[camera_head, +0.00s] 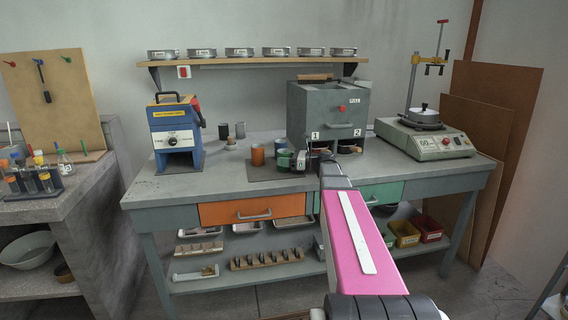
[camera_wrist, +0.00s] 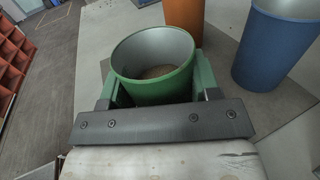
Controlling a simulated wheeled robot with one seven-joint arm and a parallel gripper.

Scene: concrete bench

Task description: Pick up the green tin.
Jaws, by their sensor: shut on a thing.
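The green tin (camera_wrist: 153,88) is an open-topped cylinder with a silvery inside and something brownish at its bottom. In the wrist view it stands between the two fingers of my gripper (camera_wrist: 158,92), which is shut on it from both sides.
An orange tin (camera_head: 258,156) and a blue tin (camera_wrist: 275,45) stand close by. A grey box (camera_head: 327,108) with numbered openings stands behind. A blue machine (camera_head: 176,133) is at left and a scale-like device (camera_head: 424,140) at right. The bench's front left (camera_head: 165,190) is clear.

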